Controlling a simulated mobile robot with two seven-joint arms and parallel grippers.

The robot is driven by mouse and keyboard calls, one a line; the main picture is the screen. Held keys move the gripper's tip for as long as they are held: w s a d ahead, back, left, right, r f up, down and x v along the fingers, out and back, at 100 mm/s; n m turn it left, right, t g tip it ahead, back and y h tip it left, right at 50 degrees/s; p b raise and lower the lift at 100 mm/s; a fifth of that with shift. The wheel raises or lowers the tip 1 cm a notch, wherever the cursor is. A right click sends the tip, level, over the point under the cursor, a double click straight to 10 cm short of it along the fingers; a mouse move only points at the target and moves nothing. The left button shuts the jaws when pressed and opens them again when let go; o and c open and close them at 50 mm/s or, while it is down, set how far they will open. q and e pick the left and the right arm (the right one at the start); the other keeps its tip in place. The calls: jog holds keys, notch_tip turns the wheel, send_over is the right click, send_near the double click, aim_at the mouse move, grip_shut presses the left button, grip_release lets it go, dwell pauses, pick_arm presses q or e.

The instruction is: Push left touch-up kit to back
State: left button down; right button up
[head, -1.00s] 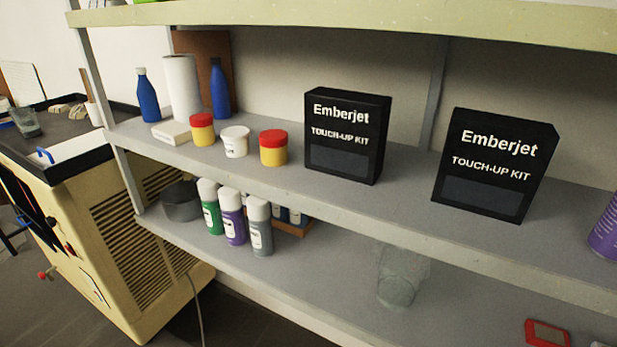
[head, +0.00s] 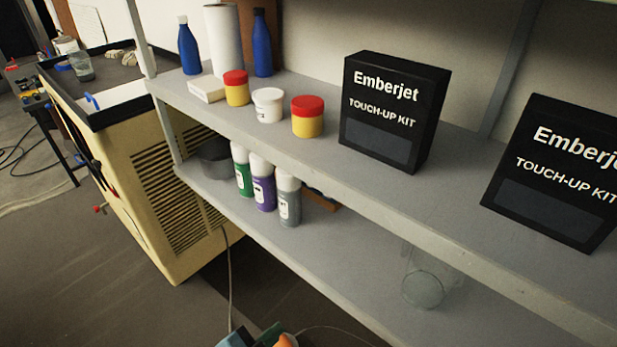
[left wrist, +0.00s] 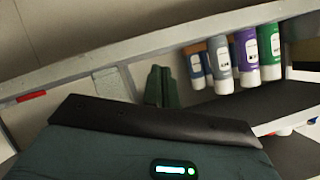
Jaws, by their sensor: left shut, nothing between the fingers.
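The left touch-up kit (head: 393,112) is a black box with white "Emberjet" lettering. It stands upright near the front edge of the upper shelf (head: 460,195) in the head view. A second, matching touch-up kit (head: 555,170) stands to its right, cut by the picture edge. In the left wrist view, my left gripper (left wrist: 161,84) shows as two dark green fingers close together, shut and empty. No touch-up kit shows in that view, and the gripper is not touching the left kit. My right gripper is not in view.
Yellow jars with red lids (head: 307,117) and a white tub (head: 268,105) stand left of the kit. Blue bottles (head: 189,48) are behind. Spray cans (head: 287,200) and a clear glass (head: 424,288) are on the lower shelf. Bare shelf lies between the kits.

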pick_arm(q)
jog(key=w+d+r+m+h, duration=0.2)
jog(key=d+r+m, duration=0.1)
jog(key=r+m, duration=0.5)
jog(key=w+d+r+m+h, duration=0.2)
jog(key=w+d+r+m, duration=0.1)
jog(key=r+m, duration=0.5)
jog(key=w+d+r+m+t+h, duration=0.1)
jog(key=w+d+r+m, duration=0.2)
jog(key=r+m, duration=0.5)
notch_tip(320, 180, up, 2)
jog(key=shift+d+r+h, duration=0.1)
jog(key=shift+r+h, duration=0.05)
jog(key=shift+h, duration=0.25)
jog(key=a+r+m+t, duration=0.1)
jog(key=a+r+m, duration=0.2)
jog(key=r+m, duration=0.3)
jog(key=shift+w+r+m, duration=0.4)
jog(key=shift+w+m, duration=0.05)
jog(key=shift+m, duration=0.85)
